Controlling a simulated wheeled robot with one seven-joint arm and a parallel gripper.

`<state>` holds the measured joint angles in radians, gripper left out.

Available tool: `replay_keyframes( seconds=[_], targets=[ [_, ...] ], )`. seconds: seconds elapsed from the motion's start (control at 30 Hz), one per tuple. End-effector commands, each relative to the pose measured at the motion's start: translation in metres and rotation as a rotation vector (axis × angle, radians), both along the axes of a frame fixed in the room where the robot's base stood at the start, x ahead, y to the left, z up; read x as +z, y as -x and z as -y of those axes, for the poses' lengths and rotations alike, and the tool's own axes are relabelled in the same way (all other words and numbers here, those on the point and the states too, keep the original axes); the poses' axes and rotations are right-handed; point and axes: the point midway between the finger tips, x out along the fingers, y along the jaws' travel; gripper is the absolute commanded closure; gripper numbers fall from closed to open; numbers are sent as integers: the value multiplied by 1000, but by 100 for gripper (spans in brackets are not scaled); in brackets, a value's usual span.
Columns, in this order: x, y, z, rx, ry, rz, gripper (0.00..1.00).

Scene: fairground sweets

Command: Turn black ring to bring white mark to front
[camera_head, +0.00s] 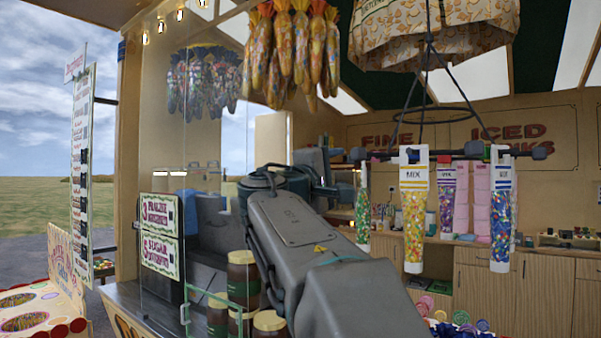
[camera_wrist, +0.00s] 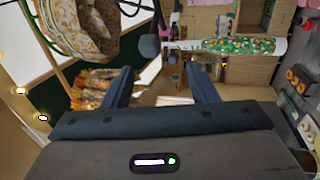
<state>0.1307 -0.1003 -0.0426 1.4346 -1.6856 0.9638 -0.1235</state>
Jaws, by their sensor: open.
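The black ring (camera_head: 437,115) is a thin hoop hanging below a patterned shade (camera_head: 432,35) on dark rods. Below it, a dark rack of bars with round knobs carries upright sweet tubes, including one marked MIX (camera_head: 414,210). I cannot make out a white mark on the ring. In the wrist view my gripper (camera_wrist: 160,78) is open and empty, its two dark fingers apart. A dark knob (camera_wrist: 149,46) and a tube of coloured sweets (camera_wrist: 235,45) show beyond the fingers. In the head view my arm partly hides the gripper, left of the rack.
A glass screen (camera_head: 160,130) and lidded jars (camera_head: 242,275) stand left of my arm. Bagged sweets (camera_head: 300,45) hang above. A wooden counter (camera_head: 490,290) runs along the back right. There is open air between the rack and the counter.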

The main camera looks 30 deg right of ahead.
Motion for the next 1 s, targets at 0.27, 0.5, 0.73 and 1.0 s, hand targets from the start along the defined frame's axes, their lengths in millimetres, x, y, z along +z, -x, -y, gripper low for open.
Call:
replay_keyframes(
  seconds=[0.27,0.5,0.73,1.0],
  targets=[
    [20,-5,15,-18,43,3,47],
    [31,-19,49,-18,42,1,47],
    [34,-29,76,-18,41,4,47],
    [37,-35,88,-15,40,5,47]
  ],
)
